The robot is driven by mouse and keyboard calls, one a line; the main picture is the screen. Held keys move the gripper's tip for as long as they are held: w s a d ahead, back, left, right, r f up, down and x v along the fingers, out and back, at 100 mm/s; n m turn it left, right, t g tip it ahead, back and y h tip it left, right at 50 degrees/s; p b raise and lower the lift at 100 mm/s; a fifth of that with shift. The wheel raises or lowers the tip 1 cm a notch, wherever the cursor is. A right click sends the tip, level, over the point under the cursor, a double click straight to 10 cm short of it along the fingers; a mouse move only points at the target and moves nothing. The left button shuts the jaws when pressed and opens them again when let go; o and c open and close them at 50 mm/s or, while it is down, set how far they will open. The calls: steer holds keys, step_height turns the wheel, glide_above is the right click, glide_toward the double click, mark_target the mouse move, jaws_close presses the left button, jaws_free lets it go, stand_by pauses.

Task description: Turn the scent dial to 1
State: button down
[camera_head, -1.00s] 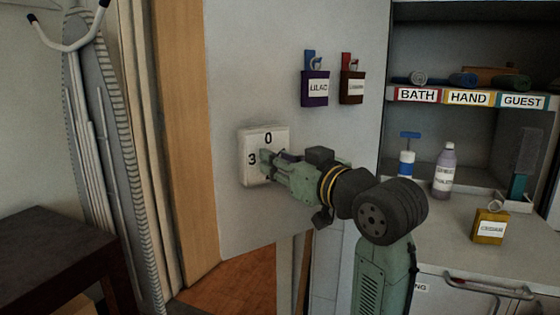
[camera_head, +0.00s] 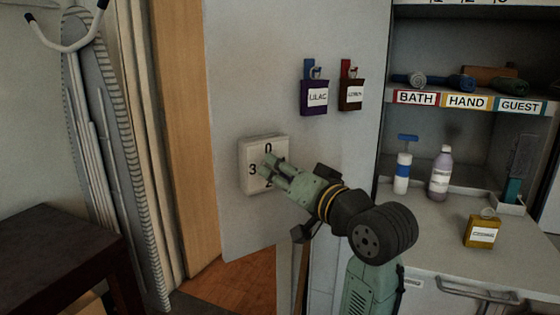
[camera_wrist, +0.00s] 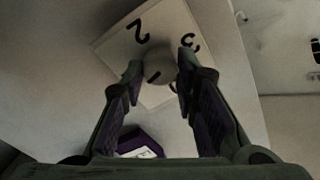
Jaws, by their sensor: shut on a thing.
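The scent dial's white square plate (camera_head: 247,148) is on the pale wall panel in the head view, with 0 at the top, 3 at the left and 2 at the bottom. My gripper (camera_head: 266,168) covers its right side, hiding the 1 and the knob. In the wrist view the plate (camera_wrist: 118,45) looks tilted, with 2 and 3 readable. The round pale knob (camera_wrist: 159,66) sits between my fingertips (camera_wrist: 160,64), which are shut on it. A small dark mark shows on or beside the knob, but I cannot tell which number it points at.
A purple LILAC holder (camera_head: 314,97) and a brown holder (camera_head: 351,95) hang above right of the dial. Shelves labelled BATH, HAND and GUEST (camera_head: 466,100) are at right. Bottles and a yellow box (camera_head: 481,231) stand on the counter. A dark table (camera_head: 45,235) is at left.

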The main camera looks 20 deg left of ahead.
steer(key=shift+m+p, duration=0.8)
steer(key=shift+m, duration=0.3)
steer(key=c, duration=1.3)
jaws_free()
steer(key=shift+d, duration=0.1)
steer(key=v, duration=1.2)
